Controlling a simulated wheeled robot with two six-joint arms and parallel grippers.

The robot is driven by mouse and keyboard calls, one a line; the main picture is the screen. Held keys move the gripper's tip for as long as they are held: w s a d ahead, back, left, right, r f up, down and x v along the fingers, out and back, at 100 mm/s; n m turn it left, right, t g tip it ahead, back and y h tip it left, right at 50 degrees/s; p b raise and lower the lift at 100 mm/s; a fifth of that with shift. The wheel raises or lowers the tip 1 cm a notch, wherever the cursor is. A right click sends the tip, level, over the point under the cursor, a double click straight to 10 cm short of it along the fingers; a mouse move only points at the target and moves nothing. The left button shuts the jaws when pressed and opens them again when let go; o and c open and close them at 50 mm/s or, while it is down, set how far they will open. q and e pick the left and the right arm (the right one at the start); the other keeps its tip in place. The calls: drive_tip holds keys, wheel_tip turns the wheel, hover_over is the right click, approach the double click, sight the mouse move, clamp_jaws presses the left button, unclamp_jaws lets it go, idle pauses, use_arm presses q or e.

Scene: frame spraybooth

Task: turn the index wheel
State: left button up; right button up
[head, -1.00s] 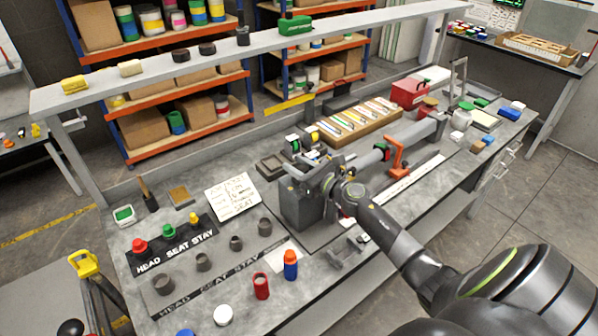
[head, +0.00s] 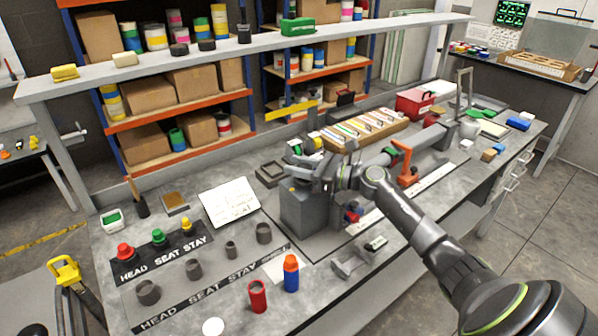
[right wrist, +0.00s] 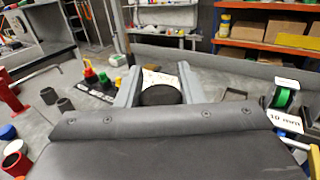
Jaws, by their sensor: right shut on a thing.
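My right gripper (head: 326,178) is at the grey block-shaped stand (head: 298,212) in the middle of the bench. In the right wrist view its two grey fingers (right wrist: 160,88) stand on either side of a dark round piece (right wrist: 159,95), which looks like the index wheel. The gripper is shut on it. In the head view the gripper and wrist hide the wheel, and any marks on it cannot be read. My left gripper is in neither current view.
A white written card (head: 230,202) lies behind. An orange clamp (head: 405,165) stands to the right. A long shelf (head: 200,57) spans the back.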

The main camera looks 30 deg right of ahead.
drive_tip(key=shift+r, duration=0.1)
idle(0.3)
drive_tip(key=o, duration=1)
drive_tip(key=shift+w+a, duration=0.1)
drive_tip(key=shift+s+d+f, duration=0.2)
drive_tip(key=shift+s+d, duration=0.05)
drive_tip(key=b+v, duration=0.4)
drive_tip(key=v, duration=1.2)
drive_tip(key=shift+s+d, duration=0.25)
drive_tip(key=shift+s, duration=0.05)
drive_tip(key=shift+r, duration=0.1)
